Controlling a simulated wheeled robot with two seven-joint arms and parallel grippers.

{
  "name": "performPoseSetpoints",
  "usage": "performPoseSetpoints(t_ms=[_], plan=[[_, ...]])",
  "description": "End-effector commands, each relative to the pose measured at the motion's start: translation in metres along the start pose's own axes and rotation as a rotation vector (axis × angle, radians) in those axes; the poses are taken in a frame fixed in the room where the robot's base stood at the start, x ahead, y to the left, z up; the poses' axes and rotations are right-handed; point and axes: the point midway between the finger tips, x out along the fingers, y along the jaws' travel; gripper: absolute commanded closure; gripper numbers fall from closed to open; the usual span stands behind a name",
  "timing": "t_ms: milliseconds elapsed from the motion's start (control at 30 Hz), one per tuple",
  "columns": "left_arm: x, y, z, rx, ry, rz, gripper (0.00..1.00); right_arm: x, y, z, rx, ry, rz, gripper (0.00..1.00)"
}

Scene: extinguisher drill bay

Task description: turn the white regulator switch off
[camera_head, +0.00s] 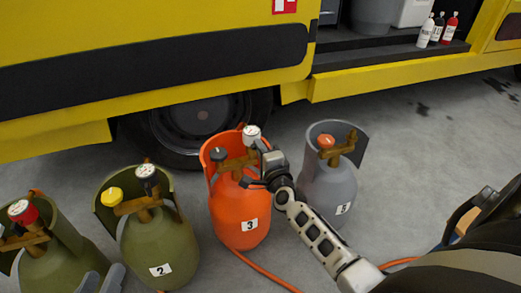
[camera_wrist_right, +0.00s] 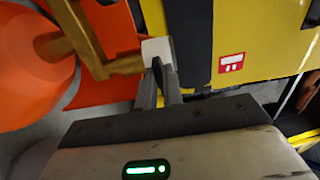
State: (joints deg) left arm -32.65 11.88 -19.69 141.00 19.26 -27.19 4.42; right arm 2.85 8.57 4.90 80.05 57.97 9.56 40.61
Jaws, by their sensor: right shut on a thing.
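The white regulator switch (camera_head: 251,132) sits at the top of the orange cylinder (camera_head: 240,212) marked 3, at the end of its brass valve piece. My right gripper (camera_head: 261,148) reaches it from the right and is shut on it. In the right wrist view the white switch (camera_wrist_right: 157,49) is between the tips of my right gripper's fingers (camera_wrist_right: 160,72), beside the brass pipe (camera_wrist_right: 85,50). The switch's setting cannot be read. My left gripper (camera_head: 101,280) shows as two grey fingers, apart and empty, at the bottom left, in front of the olive cylinders.
Olive cylinders with a red knob (camera_head: 22,211) and a yellow knob (camera_head: 111,196) stand to the left. A grey cylinder (camera_head: 330,190) with an orange knob stands close right. The yellow truck (camera_head: 150,45) is behind. An orange hose (camera_head: 265,273) crosses the floor.

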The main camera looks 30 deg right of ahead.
Motion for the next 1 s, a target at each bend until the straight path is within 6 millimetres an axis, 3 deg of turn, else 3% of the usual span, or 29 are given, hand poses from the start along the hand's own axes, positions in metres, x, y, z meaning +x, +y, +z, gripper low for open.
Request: performPoseSetpoints(t_ms=[500,533,600,1000], plan=[[-0.0001,0.0008,-0.0019,0.0,0.005,0.003,0.64,-0.0001,0.0001,0.0006,0.02,-0.001,0.001,1.0],[-0.0001,0.0008,-0.0018,0.0,0.005,0.003,0.64,-0.0001,0.0001,0.0006,0.02,-0.001,0.001,0.86],[-0.0001,0.0008,-0.0017,0.001,0.005,0.003,0.64,-0.0001,0.0001,0.0006,0.02,-0.001,0.001,0.69],[-0.0006,0.0013,-0.004,0.009,0.002,0.0,0.64,-0.0087,-0.0004,0.0002,0.018,-0.001,0.002,0.69]])
